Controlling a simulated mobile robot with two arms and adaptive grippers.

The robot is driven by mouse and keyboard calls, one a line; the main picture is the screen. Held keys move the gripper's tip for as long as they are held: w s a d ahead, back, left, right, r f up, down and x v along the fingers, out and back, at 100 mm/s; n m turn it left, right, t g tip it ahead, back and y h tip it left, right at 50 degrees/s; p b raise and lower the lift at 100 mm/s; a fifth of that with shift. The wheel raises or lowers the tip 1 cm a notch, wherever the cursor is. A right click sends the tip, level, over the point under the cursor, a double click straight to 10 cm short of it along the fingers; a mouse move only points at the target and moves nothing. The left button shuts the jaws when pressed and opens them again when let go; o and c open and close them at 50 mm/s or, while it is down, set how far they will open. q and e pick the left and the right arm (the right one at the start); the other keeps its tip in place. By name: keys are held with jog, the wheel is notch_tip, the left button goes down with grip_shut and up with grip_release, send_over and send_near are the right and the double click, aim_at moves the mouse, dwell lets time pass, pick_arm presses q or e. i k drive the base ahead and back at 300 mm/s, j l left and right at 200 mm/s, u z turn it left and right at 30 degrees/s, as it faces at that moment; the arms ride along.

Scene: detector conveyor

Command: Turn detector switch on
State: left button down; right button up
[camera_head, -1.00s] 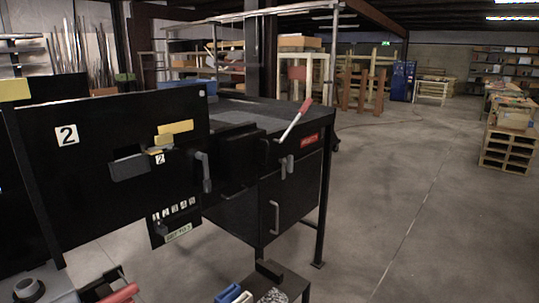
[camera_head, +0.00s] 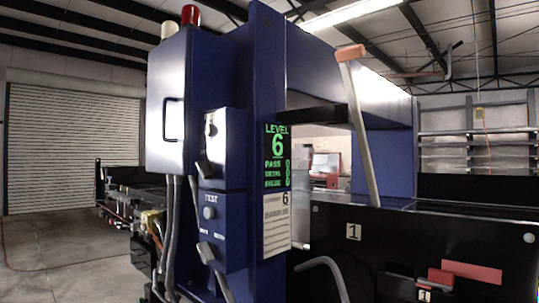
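The detector is a tall blue machine (camera_head: 255,70) standing close in front of me in the head view. Below is a panel marked TEST with a round button (camera_head: 209,212) and a second grey lever-like switch (camera_head: 206,252). I cannot tell which switch position is on or off. A green display (camera_head: 277,157) reads LEVEL 6 and PASS. Neither of my grippers shows in this view.
A long lever with an orange grip (camera_head: 351,53) rises at the right of the detector. A black conveyor panel (camera_head: 400,245) marked 1 runs to the right, with a red block (camera_head: 471,272). Grey cables hang down the front left. Open floor (camera_head: 70,260) lies left.

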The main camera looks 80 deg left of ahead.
aim_at(207, 170)
jog(key=u, duration=2.95)
